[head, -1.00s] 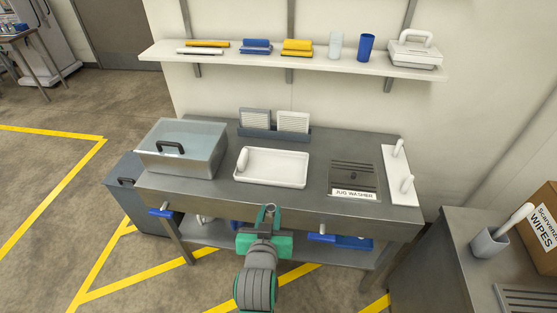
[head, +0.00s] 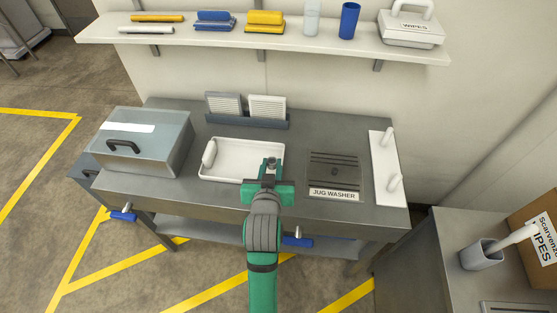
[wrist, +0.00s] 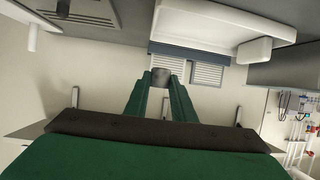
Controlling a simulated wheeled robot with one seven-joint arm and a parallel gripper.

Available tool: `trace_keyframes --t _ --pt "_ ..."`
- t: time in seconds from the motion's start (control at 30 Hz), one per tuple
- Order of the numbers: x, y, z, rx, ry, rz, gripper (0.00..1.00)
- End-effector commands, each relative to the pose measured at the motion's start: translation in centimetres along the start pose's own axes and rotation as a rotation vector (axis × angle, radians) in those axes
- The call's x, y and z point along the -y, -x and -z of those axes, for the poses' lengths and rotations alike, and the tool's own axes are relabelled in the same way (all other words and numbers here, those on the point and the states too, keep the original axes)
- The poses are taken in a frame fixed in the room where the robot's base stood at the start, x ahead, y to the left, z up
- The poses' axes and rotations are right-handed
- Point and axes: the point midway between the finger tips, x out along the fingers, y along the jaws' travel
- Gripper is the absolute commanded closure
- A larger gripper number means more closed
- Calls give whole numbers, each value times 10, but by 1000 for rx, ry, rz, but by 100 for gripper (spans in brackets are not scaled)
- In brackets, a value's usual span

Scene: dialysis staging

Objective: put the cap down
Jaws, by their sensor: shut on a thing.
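My gripper (head: 271,168) is shut on a small grey cap (head: 271,161). In the head view they appear over the front right part of a white tray (head: 240,178) on the steel bench; their height above it is hard to judge. In the wrist view the cap (wrist: 161,77) sits between the green fingertips (wrist: 160,88), and the tray (wrist: 205,22) shows at the top. The fingers hide part of the cap.
The steel bench (head: 290,142) also bears a lidded bin (head: 150,148) at left, a rack of white filters (head: 245,118) behind, the jug washer plate (head: 334,172) and a white peg board (head: 383,168) at right.

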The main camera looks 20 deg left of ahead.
Motion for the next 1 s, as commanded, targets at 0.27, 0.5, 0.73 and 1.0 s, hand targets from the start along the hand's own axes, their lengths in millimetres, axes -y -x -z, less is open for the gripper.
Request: trace_keyframes --t 0.27,0.5,0.73,1.0 --pt "-39 -54 -6 0 -1 -3 98" --pt "-59 -93 -32 3 -1 -1 98" --pt "-66 -109 -43 0 0 0 98" --pt "-70 -123 -65 2 0 0 98"
